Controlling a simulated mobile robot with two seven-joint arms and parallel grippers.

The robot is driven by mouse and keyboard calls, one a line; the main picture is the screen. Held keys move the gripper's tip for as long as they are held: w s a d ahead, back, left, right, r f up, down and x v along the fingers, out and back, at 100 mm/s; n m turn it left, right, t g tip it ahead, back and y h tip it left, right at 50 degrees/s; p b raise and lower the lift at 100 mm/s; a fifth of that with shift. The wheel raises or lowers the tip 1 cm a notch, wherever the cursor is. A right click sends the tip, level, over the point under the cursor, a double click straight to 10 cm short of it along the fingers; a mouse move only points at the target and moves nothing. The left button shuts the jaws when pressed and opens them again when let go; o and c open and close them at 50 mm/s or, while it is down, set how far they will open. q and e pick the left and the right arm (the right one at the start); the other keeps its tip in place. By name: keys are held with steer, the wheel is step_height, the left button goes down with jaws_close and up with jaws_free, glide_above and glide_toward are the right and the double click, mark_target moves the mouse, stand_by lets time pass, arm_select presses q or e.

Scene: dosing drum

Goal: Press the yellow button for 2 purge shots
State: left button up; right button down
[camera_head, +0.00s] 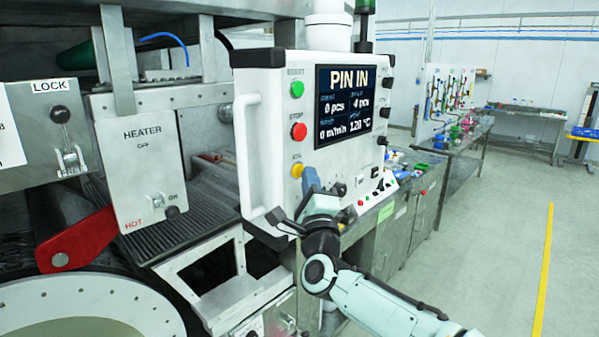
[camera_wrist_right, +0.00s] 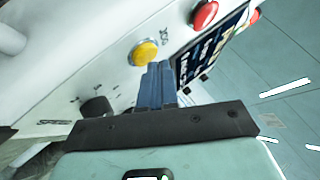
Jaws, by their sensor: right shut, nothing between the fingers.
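The yellow button (camera_head: 297,170) is the lowest of three round buttons on the left side of the white control panel (camera_head: 275,150). In the right wrist view the yellow button (camera_wrist_right: 144,53) sits just beyond the fingertips, slightly to their left. My right gripper (camera_head: 311,179) is shut and empty, its blue fingers pointing at the panel just right of the yellow button. In the right wrist view the gripper (camera_wrist_right: 158,66) covers a little of the panel face. I cannot tell whether the fingertips touch the panel. My left gripper is not in view.
A green button (camera_head: 297,88) and a red button (camera_head: 298,131) sit above the yellow one. The panel's screen (camera_head: 352,103) reads "PIN IN". A white handle (camera_head: 248,155) runs along the panel's left edge. The heater box (camera_head: 140,165) stands left; open floor lies right.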

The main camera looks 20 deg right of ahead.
steer(key=shift+w+a, duration=0.15)
steer(key=shift+w, duration=0.25)
stand_by(0.6)
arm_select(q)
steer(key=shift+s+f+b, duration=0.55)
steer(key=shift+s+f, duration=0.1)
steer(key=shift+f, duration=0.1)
arm_select(e)
steer(key=shift+s+d, duration=0.3)
steer(key=shift+s, duration=0.45)
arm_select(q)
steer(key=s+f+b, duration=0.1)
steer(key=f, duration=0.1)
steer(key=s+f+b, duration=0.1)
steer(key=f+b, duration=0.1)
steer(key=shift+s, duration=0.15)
arm_select(e)
steer(key=s, duration=0.1)
steer(key=s+d, duration=0.1)
steer(key=s, duration=0.1)
steer(key=s+d, duration=0.1)
steer(key=shift+s, duration=0.35)
